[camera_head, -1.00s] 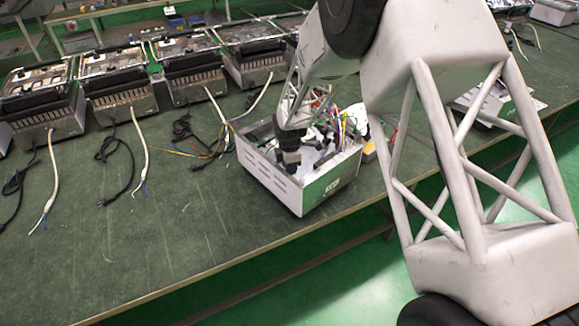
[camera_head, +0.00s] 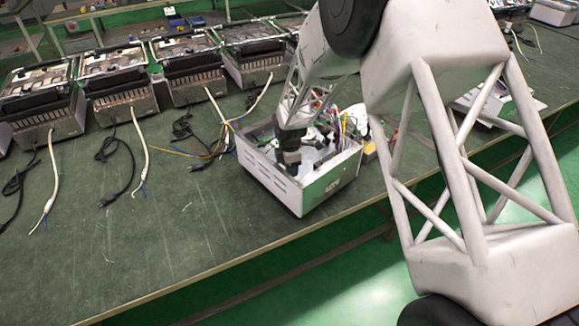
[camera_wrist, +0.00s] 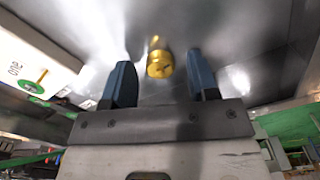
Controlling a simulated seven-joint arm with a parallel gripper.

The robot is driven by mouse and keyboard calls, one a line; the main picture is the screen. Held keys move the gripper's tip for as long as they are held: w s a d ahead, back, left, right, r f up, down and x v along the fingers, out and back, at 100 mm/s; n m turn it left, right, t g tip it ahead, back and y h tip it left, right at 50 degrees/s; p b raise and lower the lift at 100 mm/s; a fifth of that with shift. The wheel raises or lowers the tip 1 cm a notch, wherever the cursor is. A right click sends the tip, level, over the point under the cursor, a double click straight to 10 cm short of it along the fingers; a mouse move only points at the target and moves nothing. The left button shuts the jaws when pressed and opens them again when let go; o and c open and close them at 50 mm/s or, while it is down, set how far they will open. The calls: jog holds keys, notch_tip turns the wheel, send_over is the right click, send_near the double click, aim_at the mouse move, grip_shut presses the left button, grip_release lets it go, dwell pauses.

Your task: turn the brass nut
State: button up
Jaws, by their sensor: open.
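The brass nut (camera_wrist: 160,65) shows in the wrist view as a small gold piece on a shiny metal surface, with a thin brass stem at its upper left. My gripper (camera_wrist: 161,82) has two blue fingers standing apart, one on each side of the nut in the picture. There is clear space between each finger and the nut. In the head view my gripper (camera_head: 290,160) reaches down inside the open white housing (camera_head: 310,192). The nut is hidden there.
Coloured wires (camera_head: 345,122) stand in the back of the housing. In the wrist view a white block (camera_wrist: 35,55) with a brass pin and green disc is at the left. Several similar units (camera_head: 120,80) with loose cables line the bench.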

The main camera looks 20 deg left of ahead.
jog(key=shift+r, duration=3.85)
jog(key=shift+d+r, duration=0.35)
jog(key=s+d+r+m+t, duration=0.1)
jog(key=s+d+r+m, duration=0.5)
jog(key=d+r, duration=0.6)
jog(key=s+d+r+m, duration=0.65)
jog(key=d+r, duration=0.25)
jog(key=d, duration=0.5)
jog(key=s+d+r+m, duration=0.1)
jog(key=s+d+m, duration=0.3)
jog(key=s, duration=0.4)
jog(key=s+d+r+m+t, duration=0.1)
jog(key=s+d+r+m, duration=0.1)
jog(key=s+d+m, duration=0.2)
jog(key=s+d+r+m, duration=0.1)
jog(key=s+d+m, duration=0.4)
jog(key=s, duration=0.9)
jog(key=d, duration=0.3)
jog(key=shift+d+r+t, duration=0.25)
jog(key=shift+r+t, duration=0.05)
jog(key=shift+r, duration=0.05)
